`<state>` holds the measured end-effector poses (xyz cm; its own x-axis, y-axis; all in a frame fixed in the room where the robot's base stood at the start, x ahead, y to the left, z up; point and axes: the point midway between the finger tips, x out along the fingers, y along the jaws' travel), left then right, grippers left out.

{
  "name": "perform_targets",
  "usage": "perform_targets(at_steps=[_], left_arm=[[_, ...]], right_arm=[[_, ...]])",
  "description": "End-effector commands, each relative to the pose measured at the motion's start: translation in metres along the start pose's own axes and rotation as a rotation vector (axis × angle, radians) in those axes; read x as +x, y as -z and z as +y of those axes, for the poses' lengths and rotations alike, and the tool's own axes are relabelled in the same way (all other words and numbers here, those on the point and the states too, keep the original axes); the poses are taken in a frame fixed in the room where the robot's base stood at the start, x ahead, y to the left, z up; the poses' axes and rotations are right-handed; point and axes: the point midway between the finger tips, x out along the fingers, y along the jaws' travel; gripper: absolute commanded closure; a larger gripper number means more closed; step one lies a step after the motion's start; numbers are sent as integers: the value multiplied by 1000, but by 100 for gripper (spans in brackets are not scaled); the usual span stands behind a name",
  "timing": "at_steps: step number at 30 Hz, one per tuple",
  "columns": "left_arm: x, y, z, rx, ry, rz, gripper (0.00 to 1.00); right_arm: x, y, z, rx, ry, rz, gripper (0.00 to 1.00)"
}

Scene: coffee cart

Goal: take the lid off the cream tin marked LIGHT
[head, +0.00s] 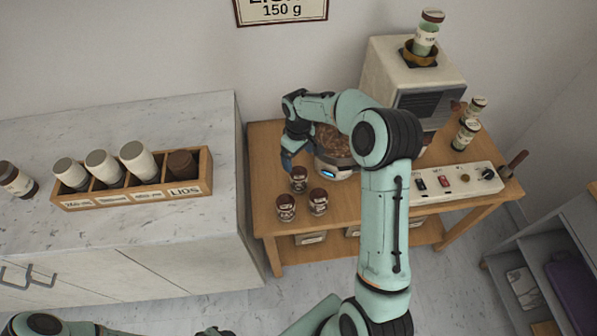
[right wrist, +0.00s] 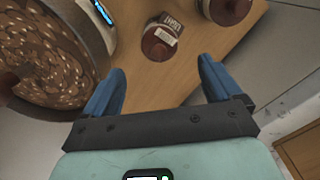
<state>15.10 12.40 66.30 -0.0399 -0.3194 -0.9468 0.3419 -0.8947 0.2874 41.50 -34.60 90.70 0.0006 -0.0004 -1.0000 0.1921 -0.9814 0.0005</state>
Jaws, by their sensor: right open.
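Three small cream-and-brown tins with dark brown tops stand on the wooden table: a back one (head: 299,180), a front-left one (head: 286,208) and a front-right one (head: 318,202). Their labels are too small to read in the head view. In the right wrist view a brown-topped tin (right wrist: 161,42) with a pale tag stands just beyond my fingers, and part of another tin (right wrist: 228,9) shows at the top edge. My left gripper is out of view.
A bowl of beans (right wrist: 45,50) sits on a scale (head: 334,172) close beside my right gripper. A grinder (head: 388,70) and a switch panel (head: 458,184) stand farther right.

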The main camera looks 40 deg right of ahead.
Motion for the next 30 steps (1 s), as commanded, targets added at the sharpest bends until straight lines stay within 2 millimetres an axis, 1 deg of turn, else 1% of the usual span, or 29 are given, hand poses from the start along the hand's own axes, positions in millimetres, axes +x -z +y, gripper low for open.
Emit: perform_targets(at_steps=[1, 3, 8, 15, 18, 26, 29, 30], left_arm=[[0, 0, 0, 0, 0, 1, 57], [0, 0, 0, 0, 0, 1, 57], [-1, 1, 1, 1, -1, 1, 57], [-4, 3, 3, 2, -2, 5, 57], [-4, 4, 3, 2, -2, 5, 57], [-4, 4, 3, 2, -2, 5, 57], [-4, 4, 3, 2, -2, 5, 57], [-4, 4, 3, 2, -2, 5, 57]], right_arm=[[7, 0, 0, 0, 1, -2, 9], [13, 0, 0, 0, 1, 0, 9], [23, 0, 0, 1, 1, 0, 9], [58, -4, 0, -1, 2, -1, 9], [66, -4, 0, 0, 1, 1, 9], [69, -4, 0, 1, 0, 2, 9], [69, -4, 0, 0, 0, 2, 38], [69, -4, 0, 0, 0, 2, 51]])
